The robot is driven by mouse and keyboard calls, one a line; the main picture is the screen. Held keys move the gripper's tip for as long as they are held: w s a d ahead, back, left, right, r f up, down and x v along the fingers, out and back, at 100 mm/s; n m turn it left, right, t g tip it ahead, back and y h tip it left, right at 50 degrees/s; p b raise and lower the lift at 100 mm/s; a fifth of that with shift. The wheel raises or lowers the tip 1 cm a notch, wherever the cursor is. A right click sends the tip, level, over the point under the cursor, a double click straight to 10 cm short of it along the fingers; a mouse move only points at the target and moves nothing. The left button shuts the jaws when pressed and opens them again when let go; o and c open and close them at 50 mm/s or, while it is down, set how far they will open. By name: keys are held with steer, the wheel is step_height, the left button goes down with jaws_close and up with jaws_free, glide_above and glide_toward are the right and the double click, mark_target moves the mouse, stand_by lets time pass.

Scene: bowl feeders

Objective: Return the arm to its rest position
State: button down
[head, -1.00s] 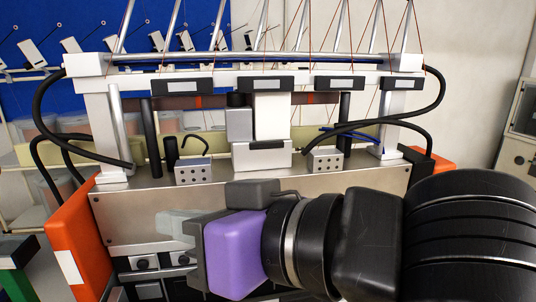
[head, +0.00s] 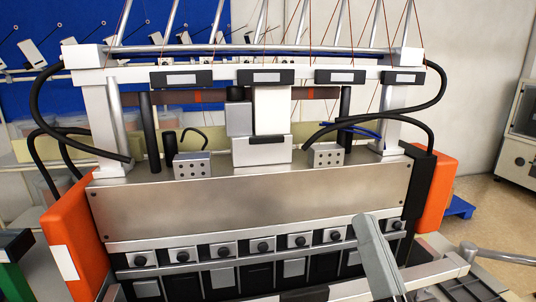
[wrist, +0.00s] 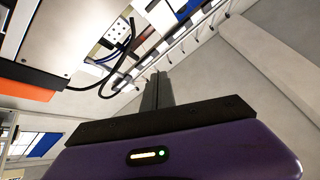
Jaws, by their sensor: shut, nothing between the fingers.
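My gripper (wrist: 160,78) shows in the wrist view with its two grey fingers together and nothing between them. Its dark palm and purple body fill the bottom of that view. In the head view the grey fingers of my gripper (head: 366,222) rise from the bottom edge, right of centre, in front of the machine's lower front. They lean a little to the left at the top. The rest of my arm is out of the head view.
The bowl feeder machine (head: 245,200) fills the middle, with a steel front panel, several black knobs below and orange side covers (head: 436,190). Black hoses (head: 437,95) hang at its sides. A grey cabinet (head: 520,130) stands at the far right. Bare floor (head: 485,190) shows at right.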

steer(key=s+d+f+g+h+b, duration=0.1)
steer(key=s+d+f+g+h, duration=0.15)
steer(key=s+f, duration=0.5)
steer(key=s+d+f+g+h, duration=0.1)
steer(key=s+d+f+h, duration=0.25)
steer(key=f, duration=0.75)
steer(key=s+d+f+n+g+y+b, duration=0.1)
steer(key=s+f+n+g, duration=0.3)
steer(key=s+f, duration=1)
steer(key=s+g, duration=0.2)
steer(key=s, duration=0.2)
steer(key=shift+d+f+y, duration=0.2)
steer(key=shift+d+y, duration=0.05)
steer(key=shift+y, duration=0.15)
